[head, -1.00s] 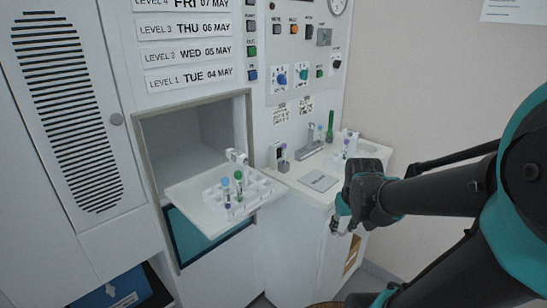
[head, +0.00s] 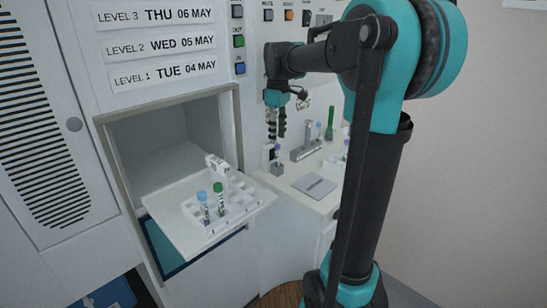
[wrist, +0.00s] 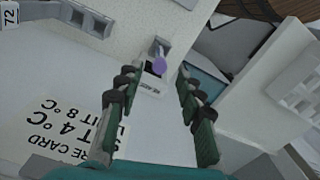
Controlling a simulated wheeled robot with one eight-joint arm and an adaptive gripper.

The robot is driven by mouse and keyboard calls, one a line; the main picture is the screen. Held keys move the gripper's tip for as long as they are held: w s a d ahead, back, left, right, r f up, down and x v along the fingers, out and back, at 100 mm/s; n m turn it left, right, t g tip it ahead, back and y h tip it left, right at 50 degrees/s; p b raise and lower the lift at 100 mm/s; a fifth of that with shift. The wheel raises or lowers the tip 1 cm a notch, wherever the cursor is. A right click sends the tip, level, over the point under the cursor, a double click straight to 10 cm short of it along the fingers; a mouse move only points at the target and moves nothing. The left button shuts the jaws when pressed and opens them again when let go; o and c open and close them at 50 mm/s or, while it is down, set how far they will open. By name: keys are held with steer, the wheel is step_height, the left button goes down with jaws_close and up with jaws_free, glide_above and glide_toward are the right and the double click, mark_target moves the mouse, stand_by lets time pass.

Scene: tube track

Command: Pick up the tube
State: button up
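A purple-capped tube (head: 277,154) stands in a small dark holder at the counter's left end. In the wrist view its purple cap (wrist: 159,66) shows between and beyond the fingertips. My gripper (head: 276,135) points down above this tube. In the wrist view my gripper (wrist: 157,78) is open and empty, with a finger on each side of the cap. A blue-capped tube (head: 203,204) and a green-capped tube (head: 218,197) stand in the white rack (head: 240,212) on the pulled-out drawer. More tubes stand farther back on the counter, partly behind my arm.
A grey stand (head: 307,151) with a blue-topped tube and a tall green item (head: 330,124) are behind the holder. A flat grey plate (head: 316,186) lies on the counter (head: 283,178). The panel wall rises close behind the gripper.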

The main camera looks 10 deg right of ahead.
mark_target(277, 157)
step_height(277, 157, down, 9)
steer(key=shift+f, duration=0.2)
stand_by(0.4)
steer(key=shift+c, duration=0.4)
jaws_close()
